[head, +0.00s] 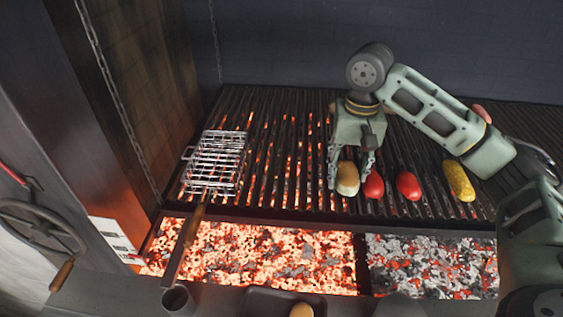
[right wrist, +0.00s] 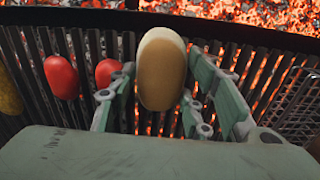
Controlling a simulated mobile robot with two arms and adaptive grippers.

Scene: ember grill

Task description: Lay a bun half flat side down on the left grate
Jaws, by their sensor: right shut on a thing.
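A tan bun half (head: 347,179) is between the fingers of my right gripper (head: 350,172), which is shut on it. In the right wrist view the bun half (right wrist: 161,70) stands upright between the two fingers, with a paler edge along its top and left. It is over the dark bars of the left grate (head: 285,150), near the front and towards the right of the glowing coals. Whether it touches the bars cannot be told. My left gripper is not in view.
Two red tomatoes (head: 374,186) (head: 409,185) and a yellow corn cob (head: 459,180) lie just right of the bun half. A wire basket (head: 216,162) lies at the grate's left. Bars between basket and bun half are free. A dark tray (head: 262,303) stands in front.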

